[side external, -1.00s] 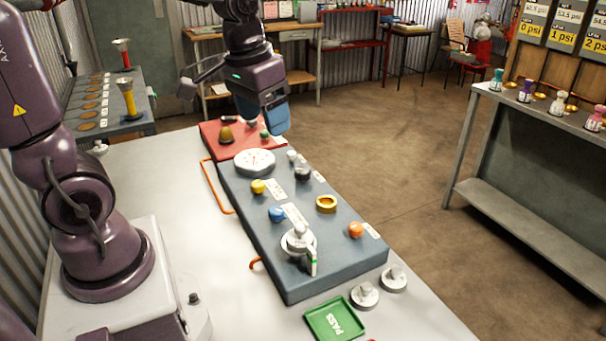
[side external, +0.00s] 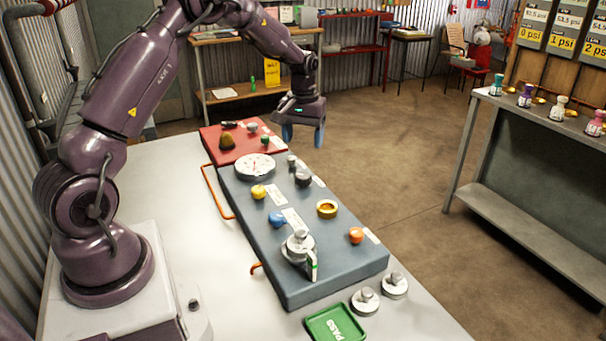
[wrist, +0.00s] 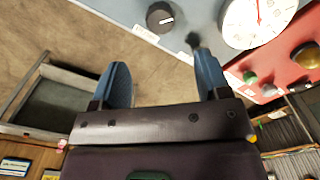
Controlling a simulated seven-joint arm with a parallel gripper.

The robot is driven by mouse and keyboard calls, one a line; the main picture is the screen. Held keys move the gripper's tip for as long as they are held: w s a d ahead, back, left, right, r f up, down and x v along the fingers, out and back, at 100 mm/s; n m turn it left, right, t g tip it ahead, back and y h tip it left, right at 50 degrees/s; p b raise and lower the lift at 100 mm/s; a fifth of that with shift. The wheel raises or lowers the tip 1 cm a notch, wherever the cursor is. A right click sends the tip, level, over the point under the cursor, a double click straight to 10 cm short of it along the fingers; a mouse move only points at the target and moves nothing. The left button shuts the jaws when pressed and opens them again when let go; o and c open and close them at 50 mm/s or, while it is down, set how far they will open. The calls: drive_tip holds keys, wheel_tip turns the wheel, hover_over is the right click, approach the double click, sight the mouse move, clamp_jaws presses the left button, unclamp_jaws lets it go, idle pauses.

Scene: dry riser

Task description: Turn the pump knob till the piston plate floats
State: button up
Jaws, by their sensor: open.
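My gripper (side external: 303,131) is open and empty above the far right side of the blue-grey panel (side external: 345,275). Its two blue fingers also show in the wrist view (wrist: 163,78). A black knob (side external: 303,178) stands on the panel nearer the camera; in the wrist view it has a white pointer line (wrist: 160,17). No readable label shows which knob is the pump knob. A silver disc with a small top (side external: 296,245), seemingly the piston plate, sits near the panel's front beside a green-marked upright (side external: 313,265). Whether it floats cannot be told.
A white gauge (side external: 255,166) and a small grey post (side external: 291,160) stand near the gripper. Yellow (side external: 258,192), blue (side external: 277,219) and orange (side external: 356,236) knobs and a brass ring (side external: 327,208) share the panel. A red panel (side external: 215,140) lies behind. Two loose discs (side external: 365,300) and a green tray (side external: 335,325) lie in front.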

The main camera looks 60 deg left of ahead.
sight(303, 175)
wheel_tip(303, 175, down, 11)
drive_tip(key=shift+r, duration=0.2)
drive_tip(key=c, duration=0.9)
drive_tip(key=shift+m, duration=0.3)
drive_tip(key=shift+c, duration=0.2)
